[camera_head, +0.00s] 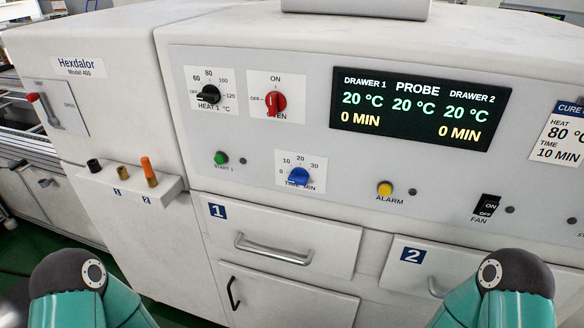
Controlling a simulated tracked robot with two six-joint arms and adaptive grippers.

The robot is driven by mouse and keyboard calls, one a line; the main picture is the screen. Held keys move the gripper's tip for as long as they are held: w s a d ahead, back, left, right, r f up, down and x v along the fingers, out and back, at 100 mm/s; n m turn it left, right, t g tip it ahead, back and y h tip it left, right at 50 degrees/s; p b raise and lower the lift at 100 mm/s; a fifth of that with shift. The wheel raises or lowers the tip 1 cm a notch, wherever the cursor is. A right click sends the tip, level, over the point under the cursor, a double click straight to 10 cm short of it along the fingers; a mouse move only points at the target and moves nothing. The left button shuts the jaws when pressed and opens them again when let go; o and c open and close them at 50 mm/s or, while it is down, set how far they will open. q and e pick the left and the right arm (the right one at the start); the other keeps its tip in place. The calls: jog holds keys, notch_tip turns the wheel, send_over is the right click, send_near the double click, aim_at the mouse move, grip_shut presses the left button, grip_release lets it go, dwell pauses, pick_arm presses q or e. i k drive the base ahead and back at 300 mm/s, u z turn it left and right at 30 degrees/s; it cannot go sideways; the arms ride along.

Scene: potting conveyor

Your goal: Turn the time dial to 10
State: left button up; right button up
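The time dial (298,176) is a blue knob on a white plate marked 0, 10, 20, 30 and TIME MIN, low on the machine's front panel. Its exact pointer position is too small to read surely. The display (420,108) shows 0 MIN and 20 °C for both drawers, and PROBE 20 °C. A card (562,135) at the right edge reads heat 80 °C, time 10 MIN. Only teal links of my two arms show at the bottom left and bottom right corners. Neither gripper is in view, and nothing touches the dial.
Above the dial are a black heat dial (208,94) and a red oven switch (275,103). A green start button (221,158) is to its left, a yellow alarm button (385,189) to its right. Drawer 1's handle (273,250) juts out below. Space before the dial is clear.

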aim_at(298, 176)
jog(key=z, duration=0.95)
jog(key=i, duration=0.15)
jog(key=u, duration=1.9)
jog(key=k, duration=1.45)
jog(key=z, duration=0.95)
jog(key=i, duration=1)
jog(key=u, duration=0.1)
